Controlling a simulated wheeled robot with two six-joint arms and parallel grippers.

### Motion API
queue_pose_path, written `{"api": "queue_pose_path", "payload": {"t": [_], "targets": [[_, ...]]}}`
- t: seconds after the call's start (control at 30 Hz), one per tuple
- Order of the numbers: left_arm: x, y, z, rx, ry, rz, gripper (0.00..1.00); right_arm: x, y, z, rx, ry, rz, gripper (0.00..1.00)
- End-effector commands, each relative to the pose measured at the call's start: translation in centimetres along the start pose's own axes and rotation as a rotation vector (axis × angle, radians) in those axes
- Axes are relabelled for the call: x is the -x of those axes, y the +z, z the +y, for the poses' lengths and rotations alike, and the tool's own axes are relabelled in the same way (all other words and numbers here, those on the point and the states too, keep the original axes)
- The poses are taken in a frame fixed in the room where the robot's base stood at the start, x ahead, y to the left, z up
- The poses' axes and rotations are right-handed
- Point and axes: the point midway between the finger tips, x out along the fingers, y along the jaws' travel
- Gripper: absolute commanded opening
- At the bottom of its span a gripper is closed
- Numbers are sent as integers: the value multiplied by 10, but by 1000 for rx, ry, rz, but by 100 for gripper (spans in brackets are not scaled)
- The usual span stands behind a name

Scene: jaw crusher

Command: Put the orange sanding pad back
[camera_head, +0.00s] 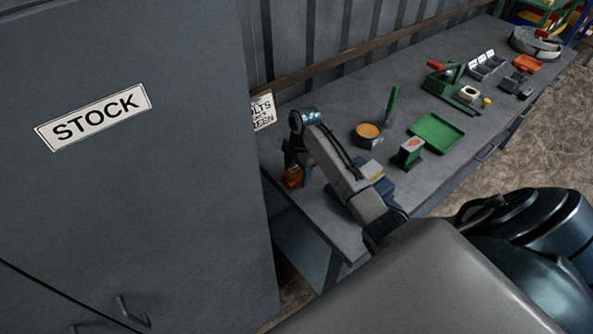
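A small orange block, which looks like the orange sanding pad (292,178), shows at the left end of the grey bench. My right arm reaches in from the lower right and bends down there. My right gripper (294,170) points down, with its dark fingers right at the orange block. The fingers are small and dark, so I cannot tell whether they are closed on it or whether it touches the bench. My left gripper is not in view.
The bench (328,222) holds a tan-filled bowl (368,133), a green tray (437,132), a green-and-white block (410,150), a green press-like device (452,88) and an orange tray (528,64). A grey STOCK cabinet (130,210) stands close on the left.

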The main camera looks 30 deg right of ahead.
Motion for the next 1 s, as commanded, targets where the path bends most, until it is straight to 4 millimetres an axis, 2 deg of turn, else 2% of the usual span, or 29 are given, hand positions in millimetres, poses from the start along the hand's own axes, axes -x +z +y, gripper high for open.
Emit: {"api": "queue_pose_path", "payload": {"t": [0.27,0.47,0.6,0.7,1.0], "targets": [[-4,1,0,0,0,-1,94,9,0,1,0,3,-1,67],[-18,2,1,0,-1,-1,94,43,1,1,1,5,-2,67],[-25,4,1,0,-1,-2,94,76,1,1,0,6,-3,67],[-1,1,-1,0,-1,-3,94,97,-1,0,-1,0,0,67],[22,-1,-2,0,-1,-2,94,122,-1,0,0,0,1,67]]}}
